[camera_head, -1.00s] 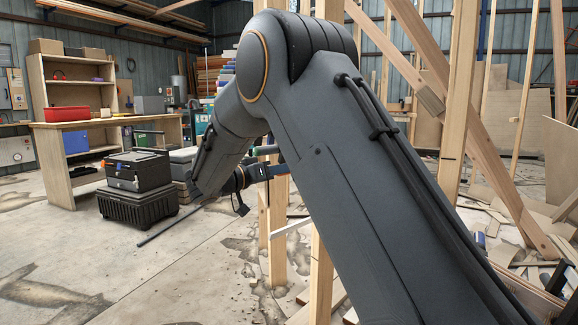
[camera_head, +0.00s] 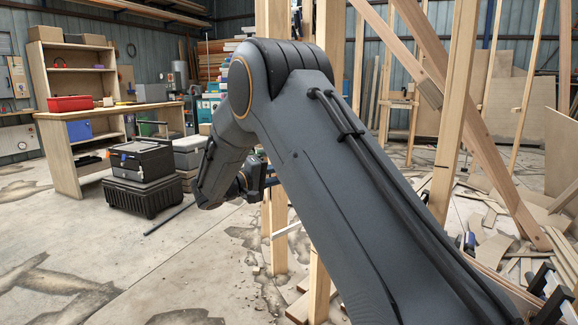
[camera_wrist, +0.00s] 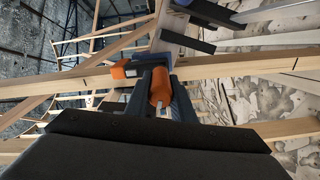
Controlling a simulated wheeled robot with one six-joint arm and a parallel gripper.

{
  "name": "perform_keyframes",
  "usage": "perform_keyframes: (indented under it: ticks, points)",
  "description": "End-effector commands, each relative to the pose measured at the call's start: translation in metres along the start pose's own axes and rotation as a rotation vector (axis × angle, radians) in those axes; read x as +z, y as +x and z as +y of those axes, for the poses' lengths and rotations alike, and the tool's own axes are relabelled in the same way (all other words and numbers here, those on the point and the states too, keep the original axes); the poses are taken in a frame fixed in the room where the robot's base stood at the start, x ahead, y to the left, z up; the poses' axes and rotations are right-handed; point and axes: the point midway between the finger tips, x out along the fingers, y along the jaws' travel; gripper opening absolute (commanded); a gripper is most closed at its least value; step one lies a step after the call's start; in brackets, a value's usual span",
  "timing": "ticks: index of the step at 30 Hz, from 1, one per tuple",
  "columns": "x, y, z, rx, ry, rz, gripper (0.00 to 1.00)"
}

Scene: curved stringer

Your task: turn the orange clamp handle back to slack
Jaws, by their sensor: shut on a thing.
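The orange clamp handle (camera_wrist: 160,88) shows in the wrist view between the two dark fingers of my gripper (camera_wrist: 161,100). My gripper is shut on the handle. In the head view my wrist end (camera_head: 252,180) shows small and dark beside a wooden post (camera_head: 278,215). My arm hides most of the clamp and the handle there.
Wooden posts and a slanting brace (camera_head: 490,150) stand close around my arm. Scrap boards (camera_head: 505,215) litter the floor at right. A black toolbox (camera_head: 142,160) on a crate and a workbench (camera_head: 62,160) stand at left. The concrete floor at front left is clear.

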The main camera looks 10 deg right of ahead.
Motion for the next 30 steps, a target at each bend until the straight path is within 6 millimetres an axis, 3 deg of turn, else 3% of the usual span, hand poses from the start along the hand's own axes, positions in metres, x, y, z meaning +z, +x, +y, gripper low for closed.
perform_keyframes:
  ticks: [30]
  points:
    - [0.0018,-0.0006,-0.0015,0.002,-0.965,0.001,0.0]
